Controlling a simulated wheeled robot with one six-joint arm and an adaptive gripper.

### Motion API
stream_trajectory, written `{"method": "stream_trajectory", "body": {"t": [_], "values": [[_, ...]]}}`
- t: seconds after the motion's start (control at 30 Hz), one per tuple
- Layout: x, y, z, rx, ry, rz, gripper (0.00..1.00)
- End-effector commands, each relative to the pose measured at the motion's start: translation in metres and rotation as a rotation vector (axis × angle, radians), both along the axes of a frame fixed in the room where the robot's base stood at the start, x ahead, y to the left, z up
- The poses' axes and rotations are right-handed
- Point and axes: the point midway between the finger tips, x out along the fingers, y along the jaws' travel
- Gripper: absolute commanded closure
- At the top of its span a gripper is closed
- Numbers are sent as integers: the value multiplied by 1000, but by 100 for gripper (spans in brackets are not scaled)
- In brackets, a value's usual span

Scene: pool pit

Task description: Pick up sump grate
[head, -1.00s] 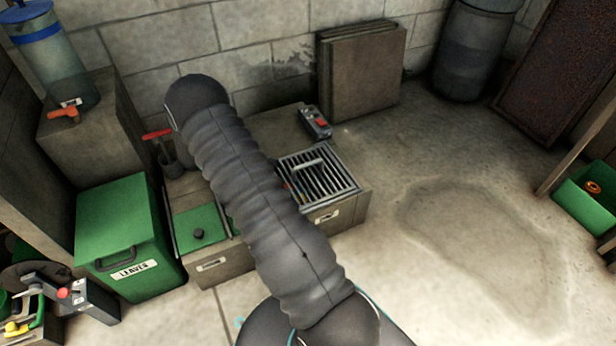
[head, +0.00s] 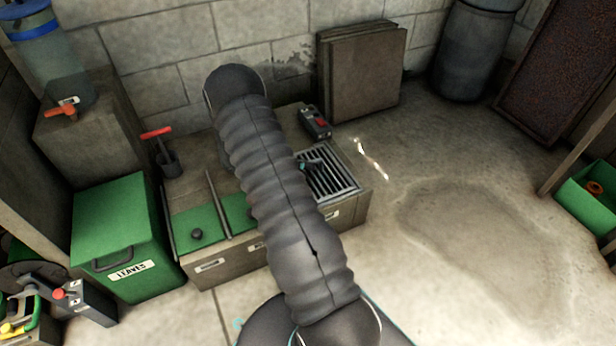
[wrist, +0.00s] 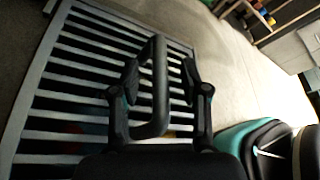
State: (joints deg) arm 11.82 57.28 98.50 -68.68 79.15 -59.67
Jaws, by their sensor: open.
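The sump grate (head: 340,184) is a light metal grid of parallel bars set in the top of a low concrete block. It fills the left half of the wrist view (wrist: 65,110). Its dark raised handle (wrist: 159,85) stands between my fingers in the wrist view. My gripper (wrist: 160,78) is open, with one finger on each side of the handle and gaps showing beside it. In the head view my gripper (head: 312,167) is over the grate's far left part, partly hidden by my arm. The handle is hard to make out there.
A grey box with a red button (head: 315,122) sits on the block behind the grate. Green lids (head: 200,228), a red-handled tool (head: 163,150) and a green leaves bin (head: 115,225) are left.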

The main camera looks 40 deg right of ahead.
Motion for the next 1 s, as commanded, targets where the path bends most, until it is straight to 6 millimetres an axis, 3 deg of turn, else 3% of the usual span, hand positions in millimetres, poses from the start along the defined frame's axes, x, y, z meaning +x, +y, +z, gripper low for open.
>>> {"method": "stream_trajectory", "body": {"t": [0.27, 0.43, 1.0], "values": [[-2, -4, -1, 0, 0, 1, 57], [-2, -4, -1, 0, 0, 0, 100], [-1, -4, 8, -2, -3, 0, 100]]}}
